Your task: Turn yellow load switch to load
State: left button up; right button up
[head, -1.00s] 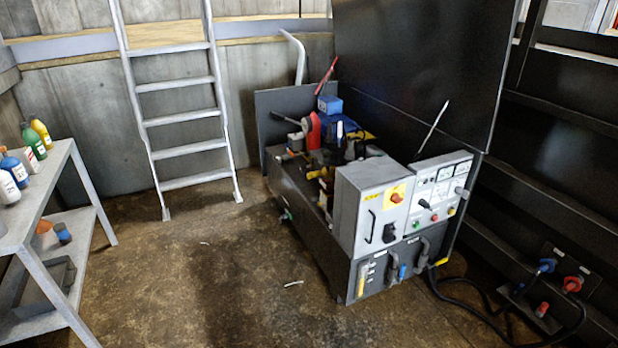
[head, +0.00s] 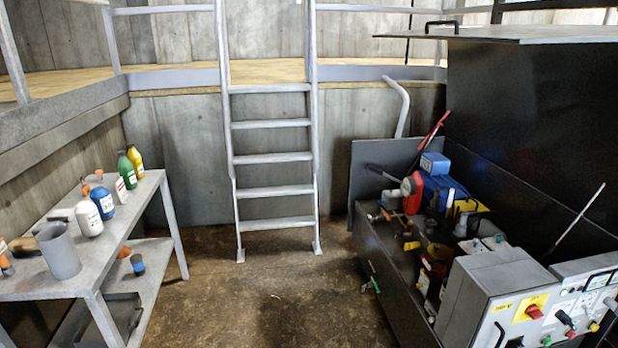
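The machine's grey control box (head: 497,285) stands at the lower right, its front partly cut off by the bottom edge. A yellow plate with a red rotary knob (head: 534,311) is on its front face; I cannot tell its setting or whether it is the load switch. To its right is a panel (head: 590,285) with meters, a black lever knob and small coloured buttons, cut off by the right edge. No lettering naming a load position can be read. Neither of my grippers is in view.
A grey shelf table (head: 125,245) with bottles and a grey cup (head: 58,250) stands at the left. A ladder (head: 273,160) leans at the back. The brown floor (head: 270,300) between table and machine is clear. A tall black panel (head: 530,130) rises behind the machine.

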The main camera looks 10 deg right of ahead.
aim_at(411, 245)
jog(key=i, duration=1.1)
jog(key=i+j+z, duration=0.1)
jog(key=i, duration=1.05)
